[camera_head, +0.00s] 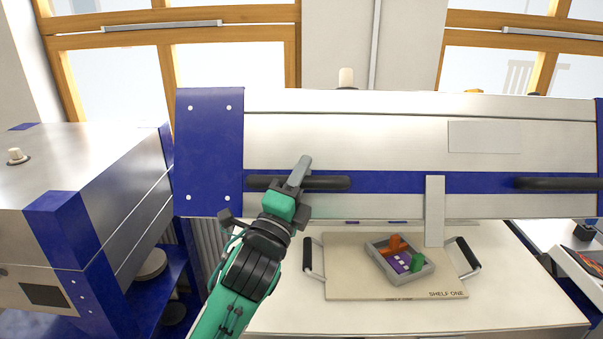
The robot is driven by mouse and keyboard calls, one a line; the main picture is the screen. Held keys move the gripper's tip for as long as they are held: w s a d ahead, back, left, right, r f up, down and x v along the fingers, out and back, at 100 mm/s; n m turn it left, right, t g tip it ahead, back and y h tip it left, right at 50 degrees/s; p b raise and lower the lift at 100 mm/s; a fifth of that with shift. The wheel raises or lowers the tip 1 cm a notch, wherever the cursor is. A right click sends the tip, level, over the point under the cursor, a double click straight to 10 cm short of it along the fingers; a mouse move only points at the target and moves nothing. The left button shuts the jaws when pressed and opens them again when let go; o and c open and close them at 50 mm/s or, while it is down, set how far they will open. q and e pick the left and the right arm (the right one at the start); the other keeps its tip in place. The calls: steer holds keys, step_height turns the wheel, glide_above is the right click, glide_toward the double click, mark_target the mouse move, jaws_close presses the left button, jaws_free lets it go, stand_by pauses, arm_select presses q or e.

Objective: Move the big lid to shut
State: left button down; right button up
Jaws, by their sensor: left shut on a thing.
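The big lid (385,142) of the kiln is a wide silver panel with blue corner plates and a blue band. It is raised, its front face towards me, above a pale surface. Two black handles are on the band, a left handle (330,183) and a right handle (556,184). My left gripper (299,172) is shut on the left handle, near its middle. The fingers hide part of the handle. My right gripper is not in view.
Under the lid, a board marked SHELF ONE (345,287) with black-and-metal handles holds a grey tray (411,274) of coloured pieces. A silver and blue unit (95,190) stands at the left. Windows are behind.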

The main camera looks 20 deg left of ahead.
arm_select(q)
steer(key=shift+s+f, duration=0.2)
steer(key=shift+f, duration=0.15)
steer(key=c, duration=1.5)
jaws_free()
